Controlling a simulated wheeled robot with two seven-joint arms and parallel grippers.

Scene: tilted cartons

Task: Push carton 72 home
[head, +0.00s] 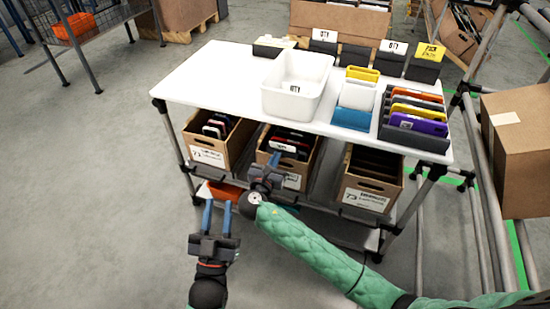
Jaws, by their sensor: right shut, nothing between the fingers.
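Three open brown cartons stand in a row on the shelf under the white tabletop. The middle carton (298,167), by position likely carton 72, holds dark, red and white flat items. Its front label is partly hidden by my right gripper, and I cannot read its number. My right gripper (274,160) is shut and empty at this carton's front; whether it touches is unclear. My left gripper (217,208) is open and empty, its blue fingers pointing away from me, in front of and below the left carton (207,150).
The right carton (368,192) is labelled 73 and looks mostly empty. The white table (203,85) above holds a white bin (296,84) and coloured items in racks. Metal posts and a large box (518,150) stand at right.

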